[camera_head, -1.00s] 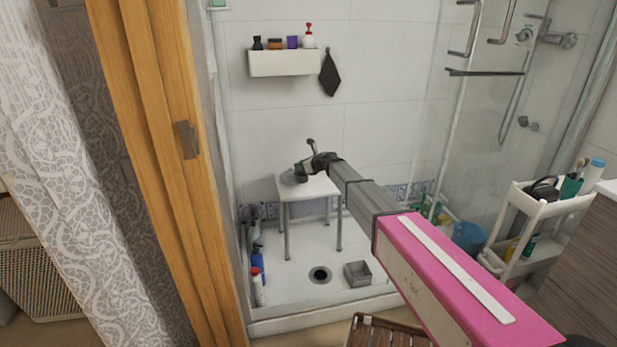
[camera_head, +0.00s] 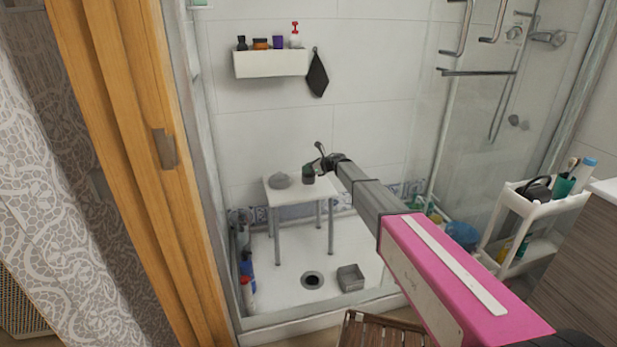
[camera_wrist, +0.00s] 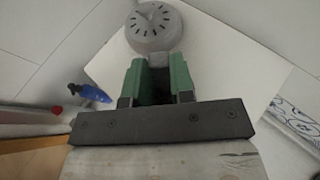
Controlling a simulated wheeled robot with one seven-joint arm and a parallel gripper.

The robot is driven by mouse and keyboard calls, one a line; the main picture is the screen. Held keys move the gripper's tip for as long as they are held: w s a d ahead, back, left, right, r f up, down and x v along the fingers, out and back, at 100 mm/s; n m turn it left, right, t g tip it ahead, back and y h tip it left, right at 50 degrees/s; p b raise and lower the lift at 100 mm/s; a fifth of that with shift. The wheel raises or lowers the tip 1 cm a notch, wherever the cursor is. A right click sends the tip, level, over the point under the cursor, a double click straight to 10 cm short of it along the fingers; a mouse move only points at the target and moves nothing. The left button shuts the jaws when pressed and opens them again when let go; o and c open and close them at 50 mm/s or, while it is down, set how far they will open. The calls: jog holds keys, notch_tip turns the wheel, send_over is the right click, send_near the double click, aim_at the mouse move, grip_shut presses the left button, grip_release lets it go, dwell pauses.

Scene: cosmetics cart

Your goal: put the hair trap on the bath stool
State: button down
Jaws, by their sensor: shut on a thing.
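The hair trap (camera_head: 280,181) is a round grey disc, lying flat on the left part of the white bath stool (camera_head: 293,192). In the wrist view the hair trap (camera_wrist: 154,27) shows its ring of dark slots, just beyond my fingertips, with the pale stool seat (camera_wrist: 225,65) under and around it. I cannot tell what that patch is.
The stool stands in the shower tray (camera_head: 284,284), with a drain (camera_head: 312,280) and a grey box (camera_head: 350,277) in front. Bottles (camera_head: 247,290) stand at the left wall. A wall shelf (camera_head: 270,64) is above, and a white cart (camera_head: 530,215) is at right.

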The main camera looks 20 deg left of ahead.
aim_at(309, 175)
jog(key=shift+w+d+f, duration=0.1)
jog(key=shift+f, duration=2)
jog(key=c, duration=1)
grip_release()
jog(key=shift+f, duration=0.15)
jog(key=shift+d+r, duration=0.1)
jog(key=shift+r, duration=0.1)
jog(key=v, duration=1.1)
jog(key=shift+d+r, duration=0.15)
jog(key=shift+d, duration=0.2)
